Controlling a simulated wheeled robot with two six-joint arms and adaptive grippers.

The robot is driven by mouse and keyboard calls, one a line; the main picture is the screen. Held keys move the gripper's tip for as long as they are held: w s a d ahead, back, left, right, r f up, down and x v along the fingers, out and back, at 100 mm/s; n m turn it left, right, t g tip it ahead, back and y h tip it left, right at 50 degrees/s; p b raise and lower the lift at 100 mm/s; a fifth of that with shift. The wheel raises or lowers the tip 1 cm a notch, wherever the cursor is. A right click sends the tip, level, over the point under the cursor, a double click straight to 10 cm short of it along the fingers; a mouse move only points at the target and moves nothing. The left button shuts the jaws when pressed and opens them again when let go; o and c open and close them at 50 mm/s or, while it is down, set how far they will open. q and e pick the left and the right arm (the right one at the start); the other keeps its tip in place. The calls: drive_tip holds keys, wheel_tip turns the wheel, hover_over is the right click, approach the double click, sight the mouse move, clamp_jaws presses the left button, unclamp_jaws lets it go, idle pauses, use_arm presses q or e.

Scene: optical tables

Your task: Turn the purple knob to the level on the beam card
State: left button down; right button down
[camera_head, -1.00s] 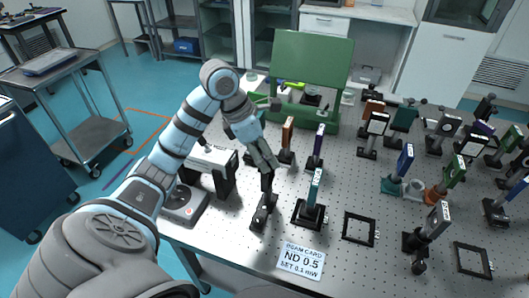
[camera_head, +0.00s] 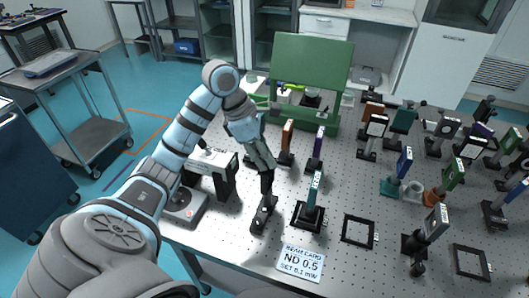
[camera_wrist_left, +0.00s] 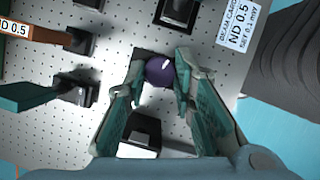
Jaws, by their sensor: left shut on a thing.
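The purple knob (camera_wrist_left: 160,71) shows in the left wrist view as a round cap with a small white mark. It sits between the fingers of my left gripper (camera_wrist_left: 159,84), which is shut on it. In the head view the same gripper (camera_head: 266,197) points down at a black mount (camera_head: 261,222) near the table's front edge, and its fingers hide the knob. The beam card (camera_head: 300,263) lies flat on the table to the right of the mount and reads "ND 0.5, SET 0.1 mW". It also shows in the left wrist view (camera_wrist_left: 240,20). My right gripper is not in view.
A black post mount with a teal plate (camera_head: 311,203) stands close right of the gripper. A white-topped instrument (camera_head: 212,165) stands to its left. Several optics posts crowd the back and right of the perforated table.

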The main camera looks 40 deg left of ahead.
use_arm(q)
drive_tip(key=m+p, duration=0.1)
drive_tip(key=p, duration=0.1)
drive_tip(key=m+g+p, duration=0.1)
drive_tip(key=m+p, duration=0.1)
drive_tip(key=m+g+h+p, duration=0.1)
drive_tip(key=p, duration=0.1)
drive_tip(key=shift+w+r+m, duration=0.15)
drive_tip(key=shift+r+m, duration=0.1)
drive_tip(key=shift+m, duration=0.15)
drive_tip(key=shift+w+a+f+m+g+p, duration=0.1)
drive_tip(key=shift+f+m+g+p, duration=0.2)
drive_tip(key=shift+m+p, duration=0.85)
drive_tip(key=shift+n, duration=0.25)
drive_tip(key=c, duration=1.3)
unclamp_jaws()
drive_tip(key=shift+c, duration=0.2)
